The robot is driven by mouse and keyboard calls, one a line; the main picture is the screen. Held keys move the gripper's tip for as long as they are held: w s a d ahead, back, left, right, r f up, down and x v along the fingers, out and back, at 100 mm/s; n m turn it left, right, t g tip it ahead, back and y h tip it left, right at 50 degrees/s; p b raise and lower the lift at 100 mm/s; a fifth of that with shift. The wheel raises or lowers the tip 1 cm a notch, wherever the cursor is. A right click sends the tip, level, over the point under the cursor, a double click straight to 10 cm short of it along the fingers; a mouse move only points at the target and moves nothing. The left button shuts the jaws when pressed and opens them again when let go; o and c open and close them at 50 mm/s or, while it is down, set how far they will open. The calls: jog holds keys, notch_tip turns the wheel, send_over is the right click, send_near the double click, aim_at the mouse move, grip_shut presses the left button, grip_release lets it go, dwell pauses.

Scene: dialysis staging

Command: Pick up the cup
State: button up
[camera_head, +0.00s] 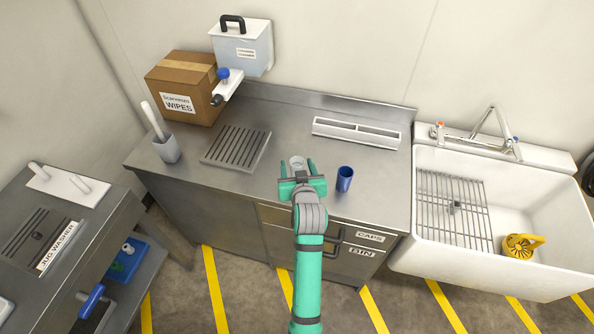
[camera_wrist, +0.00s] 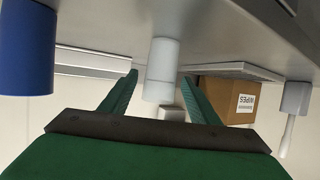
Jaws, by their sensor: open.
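A pale, partly see-through white cup (camera_head: 297,163) stands upright on the steel counter, straight ahead of my gripper (camera_head: 297,168). In the wrist view, which is upside down, this white cup (camera_wrist: 161,70) shows between the two green fingers of my gripper (camera_wrist: 159,77). The fingers are open, with a gap on each side of the cup. I cannot tell how far they reach past it. A dark blue cup (camera_head: 344,180) stands upright near the counter's front edge, right of my gripper. It also shows in the wrist view (camera_wrist: 26,50) at the left, outside the fingers.
The steel counter (camera_head: 283,125) also holds a dark slatted rack (camera_head: 236,147), a white slotted tray (camera_head: 356,132), a wipes box (camera_head: 184,88) and a grey holder (camera_head: 167,149) with a white-handled thing. A white sink (camera_head: 475,270) stands at the right. Counter behind the white cup is clear.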

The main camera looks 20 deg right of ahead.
jog(key=shift+w, duration=0.2)
jog(key=c, duration=1.1)
jog(key=shift+c, duration=0.2)
